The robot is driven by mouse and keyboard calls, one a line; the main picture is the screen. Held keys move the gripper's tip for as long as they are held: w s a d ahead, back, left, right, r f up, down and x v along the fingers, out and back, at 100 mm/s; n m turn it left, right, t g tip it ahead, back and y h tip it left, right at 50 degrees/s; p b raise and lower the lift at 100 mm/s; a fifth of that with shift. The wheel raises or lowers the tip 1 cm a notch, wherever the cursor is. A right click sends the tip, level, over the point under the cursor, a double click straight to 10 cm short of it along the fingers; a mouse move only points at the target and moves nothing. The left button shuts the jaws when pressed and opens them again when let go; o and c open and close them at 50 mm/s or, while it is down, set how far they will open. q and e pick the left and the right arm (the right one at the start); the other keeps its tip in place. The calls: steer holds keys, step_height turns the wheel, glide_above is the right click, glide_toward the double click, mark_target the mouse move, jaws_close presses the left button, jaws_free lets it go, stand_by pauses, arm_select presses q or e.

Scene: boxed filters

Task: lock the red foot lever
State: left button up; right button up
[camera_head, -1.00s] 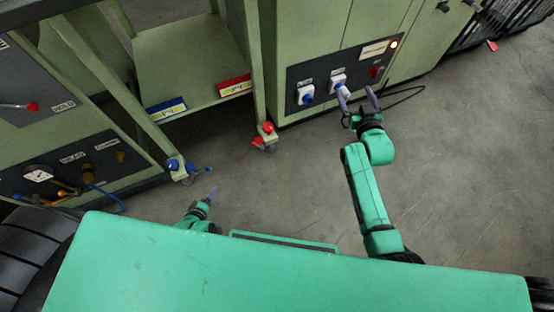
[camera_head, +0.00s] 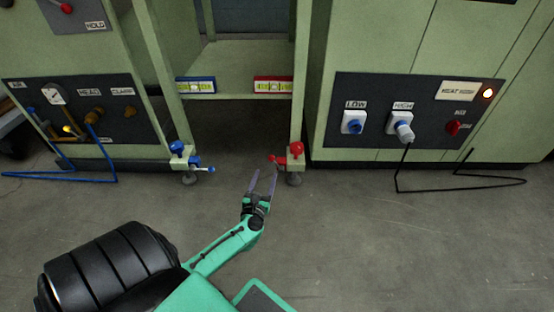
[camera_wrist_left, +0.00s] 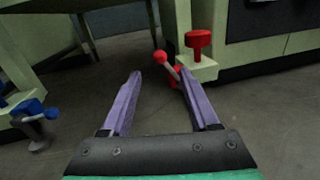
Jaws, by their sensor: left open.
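The red foot lever (camera_head: 276,159) sticks out to the left from the foot of the right leg of the green stand, beside a red knob (camera_head: 296,148). In the left wrist view the lever's red ball end (camera_wrist_left: 160,57) lies just beyond the fingertips, nearer the right finger, with its arm slanting down to the right. The red knob (camera_wrist_left: 199,40) stands upright on the pale bracket. My left gripper (camera_head: 264,173) is open and empty, just in front of and slightly left of the lever. Contact cannot be told. My right gripper is out of view.
The blue foot lever (camera_head: 203,169) and blue knob (camera_head: 177,147) are on the stand's left leg. A cabinet with a plugged-in black cable (camera_head: 398,180) stands right. A blue hose (camera_head: 60,178) lies on the floor at left. The floor in front is clear.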

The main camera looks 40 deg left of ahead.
mark_target(271, 157)
arm_select(q)
steer(key=b+x, duration=0.3)
steer(key=x, duration=0.6)
steer(key=shift+w+a+f, duration=0.1)
steer(key=shift+w+a, duration=0.1)
steer(key=shift+w, duration=0.05)
steer(key=shift+w+a, duration=0.1)
steer(key=shift+w, duration=0.1)
jaws_close()
stand_by(0.6)
